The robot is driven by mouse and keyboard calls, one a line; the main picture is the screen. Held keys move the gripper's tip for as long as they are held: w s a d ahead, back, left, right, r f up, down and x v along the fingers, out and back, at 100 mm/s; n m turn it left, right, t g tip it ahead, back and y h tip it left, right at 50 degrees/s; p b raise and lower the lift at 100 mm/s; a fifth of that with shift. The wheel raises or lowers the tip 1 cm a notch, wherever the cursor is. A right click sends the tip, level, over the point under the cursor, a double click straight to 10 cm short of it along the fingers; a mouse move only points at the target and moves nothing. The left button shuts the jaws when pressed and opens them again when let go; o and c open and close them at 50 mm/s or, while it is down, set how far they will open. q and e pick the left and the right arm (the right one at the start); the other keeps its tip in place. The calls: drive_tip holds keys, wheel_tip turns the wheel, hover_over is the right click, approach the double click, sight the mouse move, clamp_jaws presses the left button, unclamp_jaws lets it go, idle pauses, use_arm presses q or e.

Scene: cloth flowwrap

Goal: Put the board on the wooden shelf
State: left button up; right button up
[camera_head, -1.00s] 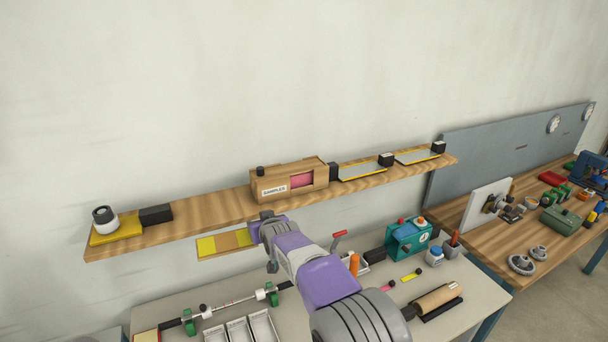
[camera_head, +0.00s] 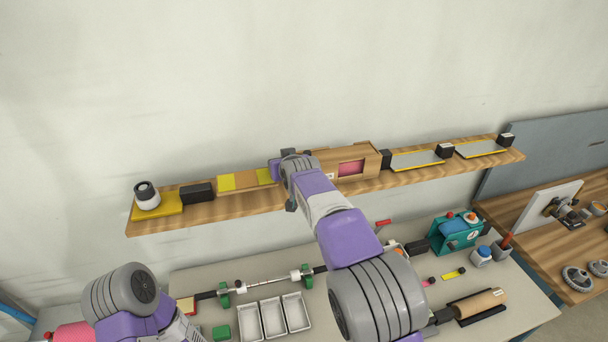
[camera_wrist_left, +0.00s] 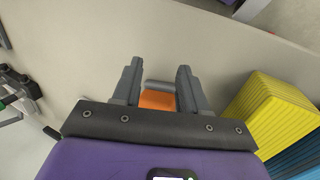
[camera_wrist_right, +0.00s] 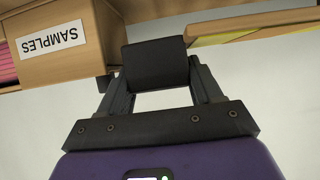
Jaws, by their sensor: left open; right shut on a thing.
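In the right wrist view my right gripper (camera_wrist_right: 158,80) is shut on the board's black end block (camera_wrist_right: 156,64). The yellow edge of the board (camera_wrist_right: 225,37) shows beside it.
The wooden samples box (camera_head: 345,160) stands just right of my right gripper. A black block (camera_head: 197,193) and a white-and-black jar (camera_head: 147,195) are at the shelf's left end. Two grey panels (camera_head: 417,160) lie at its right. Metal trays (camera_head: 273,317) stand on the bench below.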

sight(286, 191)
use_arm(q)
drive_tip(key=shift+s, duration=0.1)
use_arm(e)
drive_tip(key=shift+s+f, duration=0.1)
drive_tip(key=shift+f, duration=2.7)
use_arm(q)
drive_tip(key=shift+f, duration=0.1)
drive_tip(key=shift+f, duration=0.15)
use_arm(e)
drive_tip(key=shift+f, duration=0.2)
drive_tip(key=o, duration=0.8)
drive_tip(key=shift+o, duration=0.2)
drive_tip(key=shift+r, duration=0.1)
